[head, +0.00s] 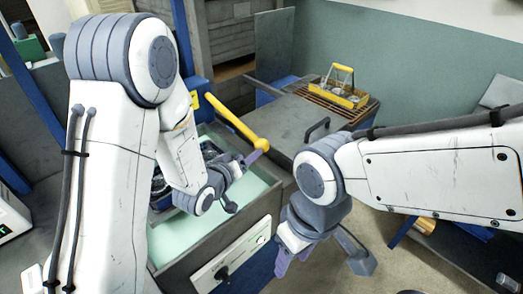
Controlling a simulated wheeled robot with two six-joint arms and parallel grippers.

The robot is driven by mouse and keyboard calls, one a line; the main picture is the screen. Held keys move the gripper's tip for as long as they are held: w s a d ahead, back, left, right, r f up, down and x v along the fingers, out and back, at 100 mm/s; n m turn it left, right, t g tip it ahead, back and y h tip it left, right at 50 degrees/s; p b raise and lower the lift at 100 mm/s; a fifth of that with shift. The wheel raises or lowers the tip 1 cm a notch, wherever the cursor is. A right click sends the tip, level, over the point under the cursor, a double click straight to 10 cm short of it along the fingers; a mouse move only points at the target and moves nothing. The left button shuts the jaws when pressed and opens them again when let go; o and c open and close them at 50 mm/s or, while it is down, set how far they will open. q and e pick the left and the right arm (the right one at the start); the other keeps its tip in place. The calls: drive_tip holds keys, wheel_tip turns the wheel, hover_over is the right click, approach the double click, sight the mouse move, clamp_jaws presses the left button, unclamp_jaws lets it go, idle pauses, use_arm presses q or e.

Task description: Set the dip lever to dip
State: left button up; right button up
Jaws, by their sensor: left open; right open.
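The dip lever (232,118) is a yellow bar on a blue post, slanting down to the right to a rounded yellow end. It stands beside and over a grey tank (262,200) of pale green liquid. My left gripper (242,182) is open over the tank, just below the lever's rounded end. One finger's purple tip shows right by that end; I cannot tell whether they touch. A dark basket-like load is partly hidden behind my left arm in the tank. My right gripper (320,264) is open and empty, low in front, to the right of the tank.
A control panel (232,258) with a dark knob and a green light is on the tank's front. Behind, a grey lid with a black handle (317,129) covers a bench. A yellow carrier (343,92) stands on a brown grate. Floor is open at lower right.

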sight(258, 147)
use_arm(q)
drive_tip(key=p+x, duration=0.2)
drive_tip(key=x, duration=0.8)
drive_tip(key=shift+w+d, duration=0.1)
drive_tip(key=shift+w, duration=0.25)
drive_tip(key=shift+r, duration=0.1)
clamp_jaws()
